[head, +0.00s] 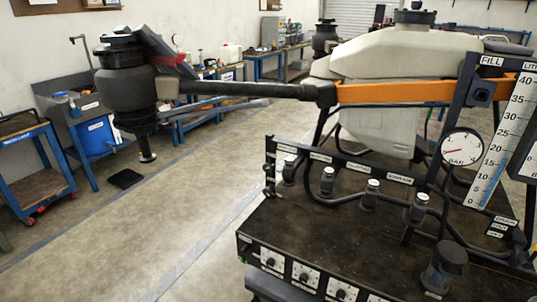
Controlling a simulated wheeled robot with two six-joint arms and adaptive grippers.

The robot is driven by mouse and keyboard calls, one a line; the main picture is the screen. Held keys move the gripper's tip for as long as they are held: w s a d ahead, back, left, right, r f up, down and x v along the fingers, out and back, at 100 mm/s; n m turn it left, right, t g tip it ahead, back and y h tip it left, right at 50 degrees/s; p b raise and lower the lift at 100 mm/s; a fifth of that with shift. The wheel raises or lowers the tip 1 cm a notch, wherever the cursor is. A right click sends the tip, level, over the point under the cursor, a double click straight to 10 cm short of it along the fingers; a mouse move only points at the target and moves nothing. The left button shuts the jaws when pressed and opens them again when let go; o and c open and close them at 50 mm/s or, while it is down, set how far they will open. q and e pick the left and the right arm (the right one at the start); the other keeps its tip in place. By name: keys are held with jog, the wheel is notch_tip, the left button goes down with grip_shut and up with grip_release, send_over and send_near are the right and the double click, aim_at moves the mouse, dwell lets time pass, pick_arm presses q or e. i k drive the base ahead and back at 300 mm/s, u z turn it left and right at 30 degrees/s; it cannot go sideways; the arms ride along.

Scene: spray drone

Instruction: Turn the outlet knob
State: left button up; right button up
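Several knobs show on the drone's spray bench in the head view, and their labels are too small to tell which one is the outlet knob. A row of dark valve knobs with pale caps runs along the pipe, among them a left one (327,180), a middle one (371,194) and a right one (418,208). A larger black knob (443,268) stands at the front right. Small round dials with white plates, such as this dial (305,276), sit on the front panel. Neither of my grippers is in view.
The drone's pale tank (400,60) stands behind the bench, and its orange and black arm (240,89) reaches left to a dark rotor motor (127,88). A pressure gauge (462,148) and a level scale (502,139) stand at the right. The floor at left is mostly clear.

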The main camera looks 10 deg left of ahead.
aim_at(267, 167)
jog(key=z, duration=0.2)
jog(key=i, duration=1)
jog(key=z, duration=0.55)
